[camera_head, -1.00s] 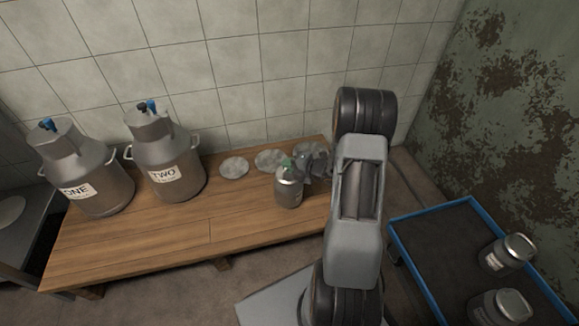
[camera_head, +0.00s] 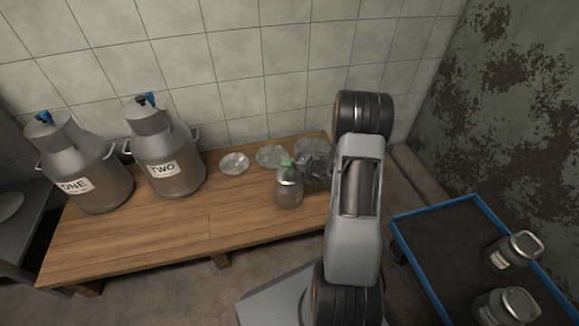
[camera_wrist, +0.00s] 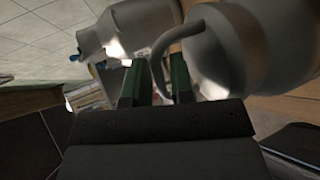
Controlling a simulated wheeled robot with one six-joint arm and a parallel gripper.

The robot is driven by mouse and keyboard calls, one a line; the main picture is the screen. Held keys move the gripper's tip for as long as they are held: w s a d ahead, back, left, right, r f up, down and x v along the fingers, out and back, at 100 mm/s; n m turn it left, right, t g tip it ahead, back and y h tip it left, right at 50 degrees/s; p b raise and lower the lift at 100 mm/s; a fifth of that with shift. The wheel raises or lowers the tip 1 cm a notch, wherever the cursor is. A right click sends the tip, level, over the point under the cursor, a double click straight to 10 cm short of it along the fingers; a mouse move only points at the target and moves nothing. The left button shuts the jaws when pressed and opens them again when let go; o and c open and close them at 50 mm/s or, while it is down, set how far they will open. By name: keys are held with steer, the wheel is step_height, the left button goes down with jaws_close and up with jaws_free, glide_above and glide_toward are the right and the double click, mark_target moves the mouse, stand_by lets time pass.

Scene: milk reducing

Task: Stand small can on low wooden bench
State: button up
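The small can (camera_head: 289,194) is a grey metal can at the right part of the low wooden bench (camera_head: 150,235). It looks upright; whether its base touches the wood is hard to tell. My gripper (camera_head: 288,163) is at the can's upper part, reaching in from the right. In the wrist view, the green fingers of my gripper (camera_wrist: 158,82) are closed around the can's curved handle (camera_wrist: 160,55), with the can's body (camera_wrist: 275,45) filling the right side. The handle's lower end is hidden behind the fingers.
Large cans ONE (camera_head: 88,170) and TWO (camera_head: 165,155) stand on the bench's left half. Round lids (camera_head: 234,163) lie along the back. A blue-rimmed cart (camera_head: 430,212) at right holds two small cans (camera_head: 513,250). The bench's front middle is clear.

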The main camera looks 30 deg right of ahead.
steer(key=shift+o, duration=1.1)
steer(key=shift+r, duration=0.15)
steer(key=p+v, duration=0.4)
steer(key=v, duration=0.7)
steer(key=w+r+m+g+h, duration=0.2)
steer(key=w+r+m+h, duration=0.2)
steer(key=r+m+h, duration=0.6)
steer(key=s+a+r+m+g+y, duration=0.1)
steer(key=s+a+r+m+g, duration=0.2)
steer(key=s+a+m, duration=0.4)
steer(key=s+a+r+m+g+y, duration=0.1)
steer(key=s+a+r+m+g, duration=0.3)
steer(key=s+a+m, duration=0.3)
steer(key=s+a, duration=0.2)
steer(key=shift+a+m+y, duration=0.3)
steer(key=shift+a, duration=0.05)
steer(key=shift+r, duration=0.1)
